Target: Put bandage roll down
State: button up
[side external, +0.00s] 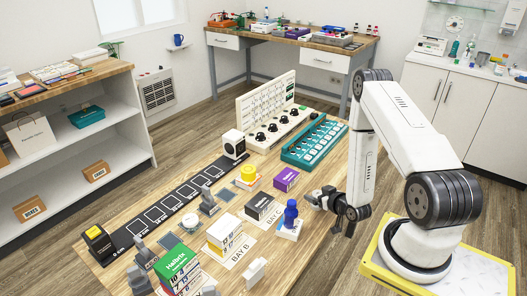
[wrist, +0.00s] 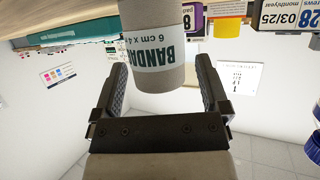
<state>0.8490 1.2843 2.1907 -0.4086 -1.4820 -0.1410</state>
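The bandage roll (wrist: 158,78) is pale grey-beige with a white and teal label. In the side view my gripper (side external: 318,200) is low at the right edge of the table (side external: 285,255), just right of the blue bottle. The roll is too small and covered there to make out clearly.
A blue bottle (side external: 290,214) stands near the table's right edge. Left of it are dark-and-white boxes (side external: 259,206) by the BAY C card, with a purple box (side external: 286,179) behind. A teal tray (side external: 314,141) lies at the back. Several boxes crowd the front left.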

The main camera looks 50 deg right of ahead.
jog(key=shift+s, duration=0.15)
jog(key=shift+v, duration=3.8)
jog(key=shift+r, duration=0.15)
